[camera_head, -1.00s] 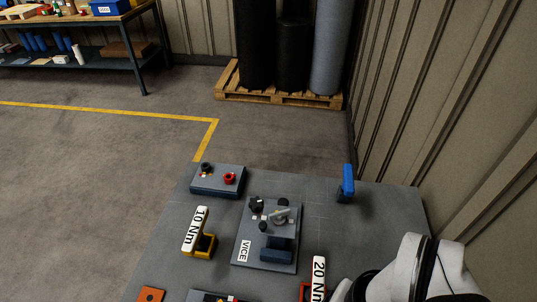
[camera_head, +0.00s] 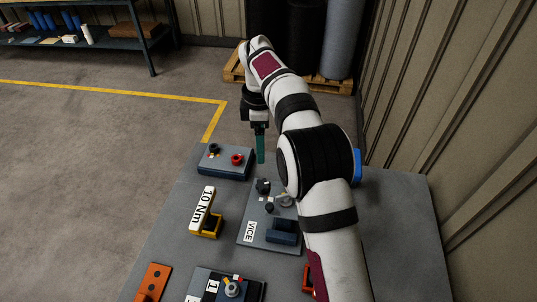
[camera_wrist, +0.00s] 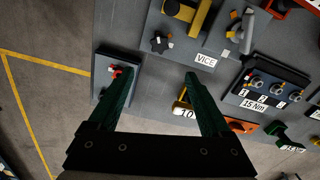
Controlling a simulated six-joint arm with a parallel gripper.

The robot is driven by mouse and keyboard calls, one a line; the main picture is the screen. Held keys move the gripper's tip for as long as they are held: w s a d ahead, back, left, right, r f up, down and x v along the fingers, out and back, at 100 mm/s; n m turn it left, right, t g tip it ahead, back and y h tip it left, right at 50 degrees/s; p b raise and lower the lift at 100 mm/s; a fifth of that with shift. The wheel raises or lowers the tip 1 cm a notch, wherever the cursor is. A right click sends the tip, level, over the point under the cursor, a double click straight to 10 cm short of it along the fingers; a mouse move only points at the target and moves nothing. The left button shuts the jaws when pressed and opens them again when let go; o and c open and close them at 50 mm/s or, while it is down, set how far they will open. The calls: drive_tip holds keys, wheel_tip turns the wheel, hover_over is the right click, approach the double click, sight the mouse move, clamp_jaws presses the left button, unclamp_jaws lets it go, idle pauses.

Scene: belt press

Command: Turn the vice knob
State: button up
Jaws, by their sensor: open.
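The grey plate marked VICE (camera_head: 258,240) lies on the table. It carries a black knob (camera_head: 263,186) at its far edge, a smaller black knob (camera_head: 269,207), a grey lever (camera_head: 285,200) and a dark blue block (camera_head: 283,230). In the wrist view a black star-shaped knob (camera_wrist: 160,43) with an orange mark sits just beyond my fingertips, near the VICE label. My gripper (camera_head: 260,161) has green fingers pointing down behind the plate's far edge. In the wrist view my gripper (camera_wrist: 158,72) is open, with nothing between the fingers.
A box with a red knob (camera_head: 237,159) and a black knob stands left of my fingers. The yellow 10 Nm tool (camera_head: 207,220) is left of the plate. An orange block (camera_head: 153,282) lies in front. My arm covers the table's right side, partly hiding a blue handle (camera_head: 357,167).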

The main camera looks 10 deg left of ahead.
sight(262, 184)
wheel_tip(262, 184, down, 16)
drive_tip(key=shift+r, duration=0.15)
clamp_jaws()
idle(0.4)
